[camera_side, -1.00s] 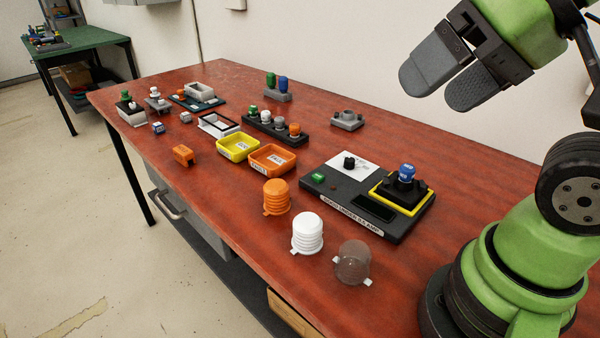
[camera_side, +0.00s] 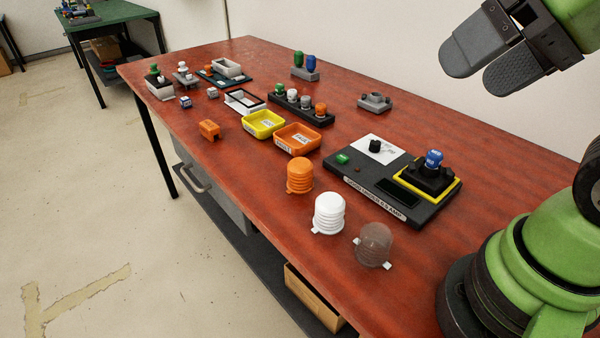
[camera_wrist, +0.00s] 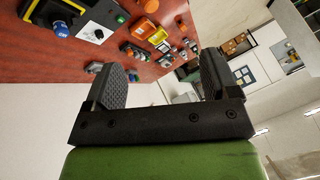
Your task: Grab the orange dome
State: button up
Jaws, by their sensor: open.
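The orange dome (camera_side: 299,176) is ribbed and stands upright on the red-brown table, near its front edge, left of a white dome (camera_side: 328,213) and a clear dome (camera_side: 374,245). My gripper (camera_side: 466,72) is open and empty, high above the table at the upper right of the side view, well apart from the dome. In the wrist view my gripper (camera_wrist: 165,85) shows its two dark pads spread apart with nothing between them.
A black test panel (camera_side: 352,179) with a blue-topped part lies right of the domes. Yellow (camera_side: 249,130) and orange (camera_side: 285,147) trays sit behind the orange dome. An orange block (camera_side: 209,130) lies to the left. Bare table lies between the block and the orange dome.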

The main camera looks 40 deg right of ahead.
jog(key=shift+w, duration=0.1)
jog(key=m+g+h, duration=0.1)
jog(key=g+h, duration=0.2)
jog(key=h, duration=0.1)
send_over(301, 165)
jog(key=s, duration=0.4)
notch_tip(301, 165, down, 14)
jog(key=x, duration=0.3)
jog(key=a+x, duration=0.1)
jog(key=x, duration=0.3)
jog(key=a+x, duration=0.1)
jog(key=x, duration=0.2)
jog(key=shift+s+a+f, duration=0.15)
jog(key=shift+s+f, duration=0.05)
jog(key=shift+f, duration=0.4)
jog(key=shift+x, duration=3.1)
jog(key=shift+s, duration=0.2)
jog(key=shift+c, duration=0.5)
jog(key=c, duration=0.8)
